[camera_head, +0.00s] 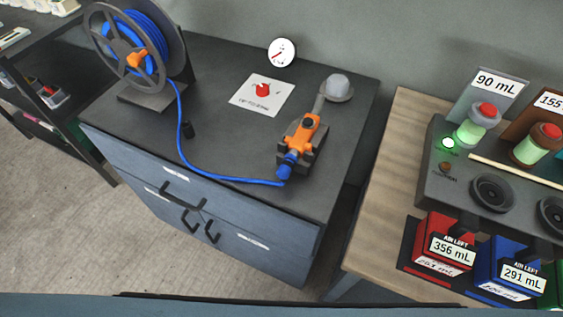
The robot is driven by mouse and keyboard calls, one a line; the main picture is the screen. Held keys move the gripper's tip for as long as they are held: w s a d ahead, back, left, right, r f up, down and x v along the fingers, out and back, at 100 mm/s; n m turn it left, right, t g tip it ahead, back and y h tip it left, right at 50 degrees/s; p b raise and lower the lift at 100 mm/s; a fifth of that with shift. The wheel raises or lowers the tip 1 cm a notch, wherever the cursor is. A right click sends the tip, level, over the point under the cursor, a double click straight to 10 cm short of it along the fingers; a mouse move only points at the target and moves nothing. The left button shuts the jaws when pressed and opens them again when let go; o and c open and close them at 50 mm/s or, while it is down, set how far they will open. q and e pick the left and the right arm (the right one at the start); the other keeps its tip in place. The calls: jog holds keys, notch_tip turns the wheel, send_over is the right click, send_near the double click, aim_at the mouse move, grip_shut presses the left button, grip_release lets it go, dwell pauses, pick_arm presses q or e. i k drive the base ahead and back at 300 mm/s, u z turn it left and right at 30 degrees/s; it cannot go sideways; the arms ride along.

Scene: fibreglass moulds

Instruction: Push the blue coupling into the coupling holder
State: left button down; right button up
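A blue coupling (287,166) is at the front end of an orange fitting (303,134) on the dark cabinet top. The blue hose (225,178) runs from the reel along the cabinet's front edge and ends close to the coupling. A dark block (318,156), which looks like the coupling holder, sits around and under the orange fitting. I cannot tell whether the coupling is fully seated in it. Neither of my grippers shows in the head view.
The hose reel (117,54) stands at the cabinet's back left. A white card with a red picture (250,103), a round gauge (281,53) and a grey dome (337,86) are behind the fitting. A wooden table (375,215) with bottles and coloured boxes stands right.

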aim_at(286, 167)
jog(key=z, duration=2.05)
jog(key=k, duration=1.9)
jog(key=u, duration=1.2)
jog(key=i, duration=0.95)
